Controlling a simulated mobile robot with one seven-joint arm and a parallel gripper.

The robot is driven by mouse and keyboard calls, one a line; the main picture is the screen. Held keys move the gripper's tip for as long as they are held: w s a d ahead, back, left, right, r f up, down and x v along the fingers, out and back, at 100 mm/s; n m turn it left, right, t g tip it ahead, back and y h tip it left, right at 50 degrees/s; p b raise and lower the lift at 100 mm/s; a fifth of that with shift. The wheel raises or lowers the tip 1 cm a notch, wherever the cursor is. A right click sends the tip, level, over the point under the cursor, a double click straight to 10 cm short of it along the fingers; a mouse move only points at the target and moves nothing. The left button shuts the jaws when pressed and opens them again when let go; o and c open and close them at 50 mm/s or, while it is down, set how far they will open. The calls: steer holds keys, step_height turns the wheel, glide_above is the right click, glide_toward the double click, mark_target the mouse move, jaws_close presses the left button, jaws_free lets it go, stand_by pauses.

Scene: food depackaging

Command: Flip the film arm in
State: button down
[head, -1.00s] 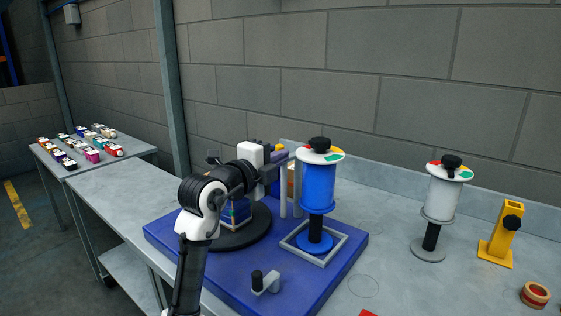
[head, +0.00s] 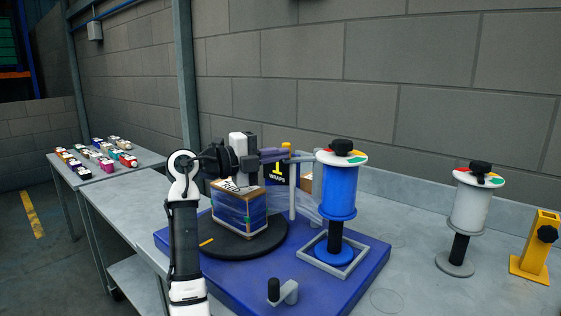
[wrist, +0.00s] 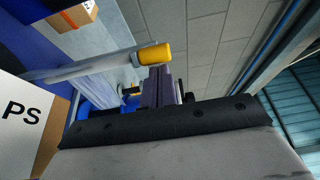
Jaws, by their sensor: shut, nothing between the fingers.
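The film arm is a grey bar with a yellow end (head: 286,147), beside the posts on the blue wrapping base (head: 330,290). The fingers also show in the wrist view (wrist: 158,80). A film-wrapped box (head: 238,210) stands on the black turntable (head: 215,249). Clear film stretches from near the box towards the blue film roll (head: 340,190).
A white roll (head: 468,208) on a black stand and a yellow bracket (head: 536,248) stand on the right of the table. A small crank (head: 284,292) is at the base's front. Several small coloured items (head: 103,152) lie on the far left table. A block wall rises behind.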

steer(key=shift+w+a+r, duration=0.1)
steer(key=shift+w+a, duration=0.1)
steer(key=shift+w, duration=0.15)
steer(key=shift+a+r, duration=0.1)
stand_by(0.3)
steer(key=shift+a, duration=0.1)
